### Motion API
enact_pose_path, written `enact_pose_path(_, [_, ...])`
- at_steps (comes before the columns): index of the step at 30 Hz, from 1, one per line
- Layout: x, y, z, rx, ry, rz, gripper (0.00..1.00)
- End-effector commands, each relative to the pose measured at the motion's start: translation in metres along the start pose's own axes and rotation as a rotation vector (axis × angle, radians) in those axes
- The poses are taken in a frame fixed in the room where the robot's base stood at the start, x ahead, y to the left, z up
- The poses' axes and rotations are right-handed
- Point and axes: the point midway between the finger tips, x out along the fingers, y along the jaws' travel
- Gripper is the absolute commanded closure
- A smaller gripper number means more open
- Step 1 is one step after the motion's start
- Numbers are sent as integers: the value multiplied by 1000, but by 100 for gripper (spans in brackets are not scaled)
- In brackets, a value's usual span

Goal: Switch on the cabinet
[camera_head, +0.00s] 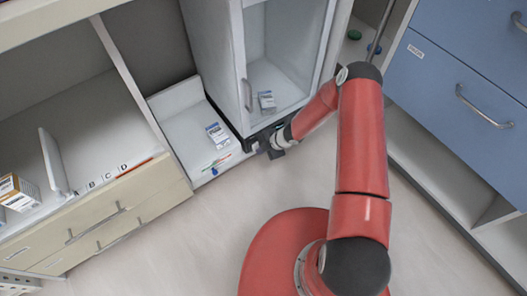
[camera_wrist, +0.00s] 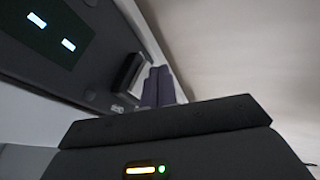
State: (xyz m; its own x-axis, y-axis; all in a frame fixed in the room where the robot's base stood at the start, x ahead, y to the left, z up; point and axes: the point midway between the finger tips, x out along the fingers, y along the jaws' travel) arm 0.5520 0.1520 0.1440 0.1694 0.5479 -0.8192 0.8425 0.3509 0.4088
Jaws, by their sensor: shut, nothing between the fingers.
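The white cabinet (camera_head: 212,52) with a clear door (camera_head: 290,45) stands at the top middle of the head view. Its door looks closed, and a small box (camera_head: 266,101) shows inside. A dark strip runs along its base. My gripper (camera_head: 256,147) is at this strip, low at the cabinet's front. In the wrist view a dark panel (camera_wrist: 95,68) has a display (camera_wrist: 52,40) with two pale lit bars. A grey raised switch-like part (camera_wrist: 128,73) sits on it. My gripper's fingers (camera_wrist: 158,84) are shut and empty right beside that part; I cannot tell whether they touch it.
A low white shelf (camera_head: 180,105) left of the cabinet holds a small box (camera_head: 217,134) and thin coloured sticks (camera_head: 216,161). Beige drawers (camera_head: 110,215) stand at the left, blue drawers (camera_head: 450,70) at the right. Open floor (camera_head: 215,225) lies in front.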

Motion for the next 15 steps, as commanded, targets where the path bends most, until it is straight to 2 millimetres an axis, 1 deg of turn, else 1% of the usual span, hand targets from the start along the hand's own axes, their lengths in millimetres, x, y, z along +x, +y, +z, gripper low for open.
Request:
enact_pose_path(7, [1,0,0,-2,0,0,100])
enact_pose_path(10, [7,3,2,-6,-1,-2,100])
enact_pose_path(15, [5,3,1,-1,0,-1,100])
